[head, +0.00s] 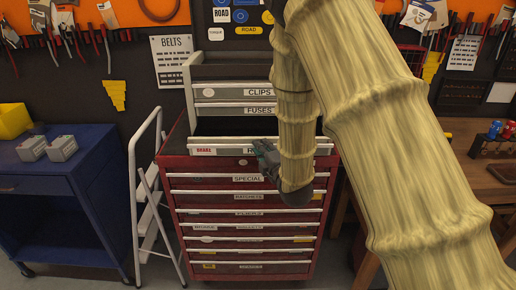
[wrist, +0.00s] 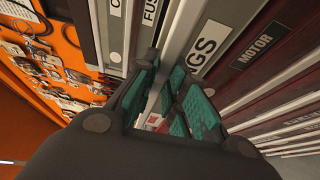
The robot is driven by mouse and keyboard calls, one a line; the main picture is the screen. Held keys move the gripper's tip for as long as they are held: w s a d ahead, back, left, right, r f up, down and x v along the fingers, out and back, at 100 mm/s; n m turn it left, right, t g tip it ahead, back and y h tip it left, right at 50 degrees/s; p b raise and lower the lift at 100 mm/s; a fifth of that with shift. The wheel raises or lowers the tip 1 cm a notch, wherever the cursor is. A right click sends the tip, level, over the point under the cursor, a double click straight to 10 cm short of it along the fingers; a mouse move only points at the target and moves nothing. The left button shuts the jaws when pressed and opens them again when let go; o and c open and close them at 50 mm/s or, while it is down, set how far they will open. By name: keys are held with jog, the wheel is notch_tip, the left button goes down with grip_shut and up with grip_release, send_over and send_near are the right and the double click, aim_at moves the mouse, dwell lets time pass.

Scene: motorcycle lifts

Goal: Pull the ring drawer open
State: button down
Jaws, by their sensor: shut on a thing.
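The ring drawer (head: 222,147) is a grey drawer low in the top box of the tool chest, its label partly hidden by my arm. Its front stands forward of the drawers above, with a dark open inside showing behind it. In the wrist view the end of its label, "GS", shows on the drawer front (wrist: 222,45). My gripper (head: 264,152) is at the middle of this front. In the wrist view, my gripper's teal-padded fingers (wrist: 168,84) are shut on the drawer's pale front edge. The exact contact is partly hidden by the fingers.
The clips drawer (head: 232,93) and fuses drawer (head: 225,109) are above. The red lower chest (head: 245,215) has several drawers below. A white step ladder (head: 147,190) and a blue cart (head: 60,185) stand left. A wooden bench (head: 485,185) stands right.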

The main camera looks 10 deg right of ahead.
jog(key=shift+d, duration=0.1)
jog(key=c, duration=1.5)
grip_release()
jog(key=shift+o, duration=0.2)
jog(key=shift+s, duration=0.1)
jog(key=s+d, duration=0.1)
jog(key=s, duration=1)
jog(key=shift+s+d, duration=0.35)
jog(key=shift+d, duration=0.05)
jog(key=shift+f, duration=0.1)
